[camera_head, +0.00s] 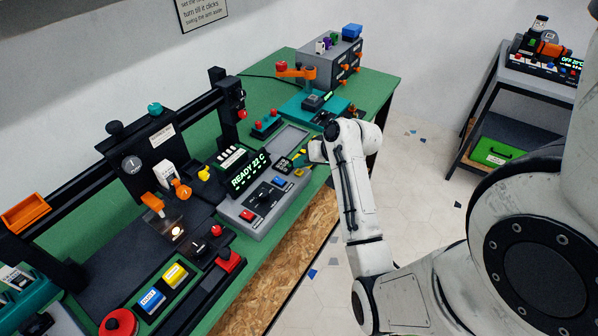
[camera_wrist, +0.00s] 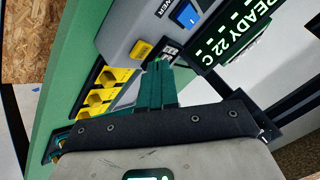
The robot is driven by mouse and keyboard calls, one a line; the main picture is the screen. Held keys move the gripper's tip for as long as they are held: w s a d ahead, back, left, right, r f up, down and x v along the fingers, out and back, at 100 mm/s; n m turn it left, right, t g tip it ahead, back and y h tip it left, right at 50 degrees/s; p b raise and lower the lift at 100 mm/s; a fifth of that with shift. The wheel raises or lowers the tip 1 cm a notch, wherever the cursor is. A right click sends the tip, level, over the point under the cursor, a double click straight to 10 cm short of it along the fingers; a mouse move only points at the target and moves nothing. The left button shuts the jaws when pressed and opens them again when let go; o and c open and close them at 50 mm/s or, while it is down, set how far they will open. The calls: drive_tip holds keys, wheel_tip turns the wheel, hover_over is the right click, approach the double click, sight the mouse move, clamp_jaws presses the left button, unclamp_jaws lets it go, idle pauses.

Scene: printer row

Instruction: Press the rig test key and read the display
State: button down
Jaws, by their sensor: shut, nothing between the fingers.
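The grey console (camera_head: 262,209) carries a tilted black display (camera_head: 248,174) that reads READY 22 C in green; the display also shows in the wrist view (camera_wrist: 246,36). Its sloping front has a red key (camera_head: 247,215), a blue key (camera_head: 279,181) and a yellow key (camera_head: 298,172). In the wrist view the blue key (camera_wrist: 186,14) and yellow key (camera_wrist: 141,48) show; the small lettering does not clearly tell which is the rig test key. My gripper (camera_wrist: 158,64) is shut and empty, its teal fingertips close beside the yellow key. Contact cannot be told.
Yellow sockets (camera_wrist: 98,93) line the console's near end. A black rail gantry (camera_head: 120,150) stands left on the green bench (camera_head: 385,82). The floor (camera_head: 425,170) right is mostly open.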

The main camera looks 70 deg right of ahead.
sight(302, 173)
drive_tip(key=shift+f, duration=0.4)
drive_tip(key=shift+f, duration=0.35)
idle(0.7)
drive_tip(key=shift+r, duration=0.1)
drive_tip(key=shift+r+p, duration=0.7)
drive_tip(key=shift+p, duration=0.2)
wheel_tip(302, 173, up, 3)
drive_tip(key=p, duration=0.3)
drive_tip(key=shift+r, duration=1)
